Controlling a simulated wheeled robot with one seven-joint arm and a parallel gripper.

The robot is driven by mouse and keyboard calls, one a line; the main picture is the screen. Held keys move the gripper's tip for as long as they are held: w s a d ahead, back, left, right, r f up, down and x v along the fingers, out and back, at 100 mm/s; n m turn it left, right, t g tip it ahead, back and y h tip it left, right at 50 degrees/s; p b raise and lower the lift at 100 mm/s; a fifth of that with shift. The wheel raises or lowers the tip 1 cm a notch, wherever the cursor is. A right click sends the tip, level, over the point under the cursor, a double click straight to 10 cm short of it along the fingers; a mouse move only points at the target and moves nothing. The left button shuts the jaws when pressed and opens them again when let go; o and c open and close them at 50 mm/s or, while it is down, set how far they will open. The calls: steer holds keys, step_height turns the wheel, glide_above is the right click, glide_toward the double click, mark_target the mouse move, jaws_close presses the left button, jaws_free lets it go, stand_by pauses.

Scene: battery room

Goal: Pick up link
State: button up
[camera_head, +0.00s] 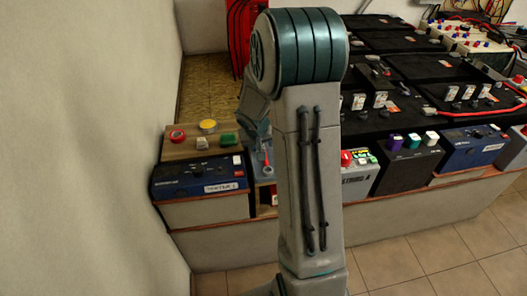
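I cannot make out a link for certain. A small, thin red item (265,160) shows just left of my arm on the bench, partly hidden, and I cannot tell what it is. My arm stands upright in the middle of the view and bends down behind its own upper part towards the bench. My gripper is hidden behind the arm, so its fingers and anything between them do not show.
A blue box (190,176) with a wooden-topped panel (172,145) behind it, bearing red, yellow and green knobs, stands left. Black battery blocks (415,68) fill the right. A grey wall (85,150) closes off the left; the tiled floor (430,262) in front is clear.

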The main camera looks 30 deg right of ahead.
steer(key=shift+x, duration=1.2)
jaws_close()
